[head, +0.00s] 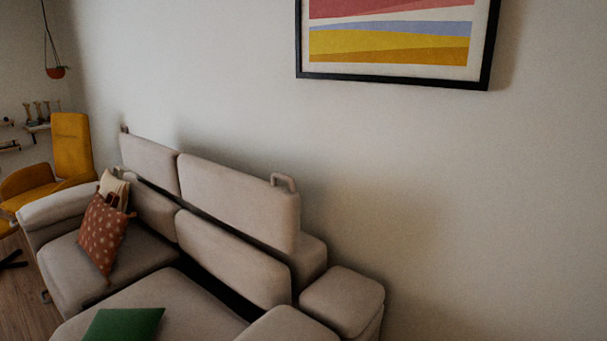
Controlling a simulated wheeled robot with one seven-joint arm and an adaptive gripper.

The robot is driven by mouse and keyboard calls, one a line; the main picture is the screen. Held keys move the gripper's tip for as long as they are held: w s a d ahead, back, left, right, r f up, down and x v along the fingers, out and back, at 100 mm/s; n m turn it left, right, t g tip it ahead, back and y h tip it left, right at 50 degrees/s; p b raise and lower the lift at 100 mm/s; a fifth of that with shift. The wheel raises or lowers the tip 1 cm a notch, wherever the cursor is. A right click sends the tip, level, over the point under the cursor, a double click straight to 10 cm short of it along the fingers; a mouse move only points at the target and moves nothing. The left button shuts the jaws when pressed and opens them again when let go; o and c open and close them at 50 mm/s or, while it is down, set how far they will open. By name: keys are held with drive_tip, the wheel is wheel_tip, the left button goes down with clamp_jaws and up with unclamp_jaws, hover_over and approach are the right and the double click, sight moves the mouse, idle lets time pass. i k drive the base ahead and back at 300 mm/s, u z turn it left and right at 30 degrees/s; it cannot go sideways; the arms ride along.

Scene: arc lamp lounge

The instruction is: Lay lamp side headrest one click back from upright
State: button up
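A beige sofa stands along the wall with two raised headrests on its back. The right headrest (240,198) stands about upright and has a loop handle (284,181) at its top right corner. The left headrest (150,160) also stands about upright, with a small handle (124,129) at its far left corner. No arc lamp shows in the head view, so I cannot tell which headrest is on the lamp side. My gripper is not in view.
A rust dotted cushion (103,236) and a cream cushion (115,188) lean at the sofa's left. A green cushion (124,324) lies on the seat. The right armrest (343,299) is near the wall. A yellow chair (70,150) stands far left. A framed picture (390,75) hangs above.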

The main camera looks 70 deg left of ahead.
sight(268, 212)
drive_tip(key=u, duration=0.6)
drive_tip(key=i, duration=0.9)
drive_tip(key=u, duration=1.05)
